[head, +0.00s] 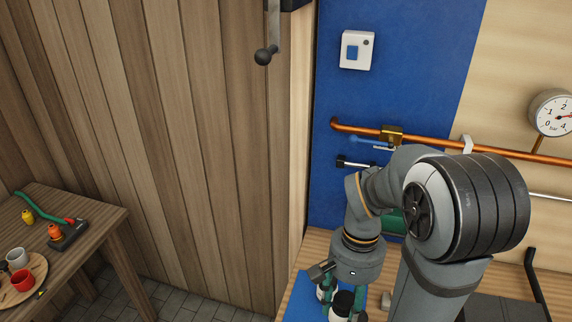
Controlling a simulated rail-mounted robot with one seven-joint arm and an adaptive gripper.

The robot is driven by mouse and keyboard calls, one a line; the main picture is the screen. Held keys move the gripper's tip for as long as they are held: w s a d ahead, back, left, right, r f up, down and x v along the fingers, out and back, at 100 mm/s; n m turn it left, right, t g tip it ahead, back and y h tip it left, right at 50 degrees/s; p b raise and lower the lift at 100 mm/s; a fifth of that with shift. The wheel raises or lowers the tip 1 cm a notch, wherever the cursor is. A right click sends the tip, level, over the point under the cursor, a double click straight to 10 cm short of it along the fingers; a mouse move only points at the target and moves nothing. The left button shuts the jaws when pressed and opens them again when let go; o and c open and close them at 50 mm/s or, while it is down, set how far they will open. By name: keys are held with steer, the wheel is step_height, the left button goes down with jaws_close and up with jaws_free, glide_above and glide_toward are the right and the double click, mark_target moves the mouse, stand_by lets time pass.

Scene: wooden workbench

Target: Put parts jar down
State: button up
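A jar with a black lid (343,299), which looks like the parts jar, is at the bottom edge of the head view, between the fingers of my gripper (343,296). The gripper points down, with its greenish fingers on either side of the jar, and looks shut on it. The lower part of the jar is cut off by the picture edge, so I cannot tell whether it touches the surface below. A small white and dark item shows beside the left finger, partly hidden.
A blue mat (300,298) lies on the wooden workbench (316,246) below my gripper. A copper pipe (500,152) with a gauge (553,113) runs along the wall behind. A side table (95,215) at far left holds a round tray (38,284) with cups.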

steer(key=shift+d+r+n, duration=0.2)
steer(key=shift+r+n, duration=0.5)
steer(key=shift+n, duration=0.2)
steer(key=shift+s+d+r+n+h, duration=0.1)
steer(key=shift+d+r+n+h, duration=0.05)
steer(key=shift+d+r+n, duration=0.3)
steer(key=shift+d+r+n+h, duration=0.15)
steer(key=shift+r+n, duration=0.1)
steer(key=shift+n, duration=0.3)
steer(key=shift+s+d+r, duration=0.1)
steer(key=shift+s+d, duration=0.1)
steer(key=shift+s, duration=0.05)
steer(key=d, duration=0.1)
steer(key=s+d, duration=0.1)
steer(key=shift+d+r, duration=0.1)
steer(key=shift+d, duration=0.3)
